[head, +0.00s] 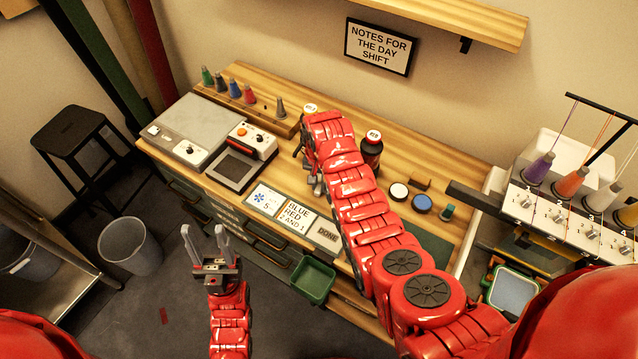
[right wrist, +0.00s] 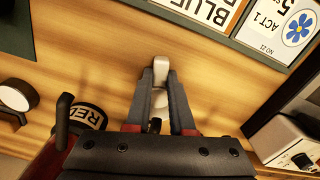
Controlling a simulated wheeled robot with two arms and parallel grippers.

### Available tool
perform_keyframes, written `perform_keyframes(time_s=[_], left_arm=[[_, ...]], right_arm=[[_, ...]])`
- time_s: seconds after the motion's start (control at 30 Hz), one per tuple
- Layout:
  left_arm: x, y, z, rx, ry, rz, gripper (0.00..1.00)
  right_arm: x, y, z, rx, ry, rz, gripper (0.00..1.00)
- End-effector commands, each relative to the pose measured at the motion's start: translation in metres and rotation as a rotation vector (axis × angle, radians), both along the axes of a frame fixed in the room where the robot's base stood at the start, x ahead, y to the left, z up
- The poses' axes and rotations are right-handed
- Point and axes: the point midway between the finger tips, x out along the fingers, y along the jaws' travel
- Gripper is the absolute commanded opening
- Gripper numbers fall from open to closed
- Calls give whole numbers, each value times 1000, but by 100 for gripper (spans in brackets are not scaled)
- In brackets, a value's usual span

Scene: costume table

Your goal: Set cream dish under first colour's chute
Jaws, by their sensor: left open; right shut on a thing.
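My right gripper (head: 316,187) is low over the wooden table, partly hidden by my right arm. In the right wrist view, its fingers (right wrist: 161,82) are shut on a small pale cream thing (right wrist: 161,66). Only part of this thing shows, and I cannot tell whether it is the cream dish. I cannot make out a chute clearly. A dark bottle labelled RED (head: 372,153) stands behind my right arm. My left gripper (head: 207,236) is open and empty, in front of the table.
Cards (head: 296,216) read BLUE, RED, 2 AND 1. A grey device (head: 240,160) and small coloured cones (head: 235,90) are at the left. A green bin (head: 313,280) is at the front edge. A thread machine (head: 560,210) with several spools stands right.

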Motion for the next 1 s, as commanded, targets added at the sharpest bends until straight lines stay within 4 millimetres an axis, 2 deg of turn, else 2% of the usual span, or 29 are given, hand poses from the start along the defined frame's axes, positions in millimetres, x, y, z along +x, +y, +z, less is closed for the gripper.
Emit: perform_keyframes(time_s=[0.77,0.8,0.97,1.0], left_arm=[[0,0,-5,0,0,0,50],[0,0,-5,0,0,0,50],[0,0,-5,0,0,0,50],[0,0,-5,0,0,0,50]], right_arm=[[0,0,-7,0,0,0,0],[0,0,-7,0,0,0,25],[0,0,-7,0,0,0,54],[0,0,-7,0,0,0,56]])
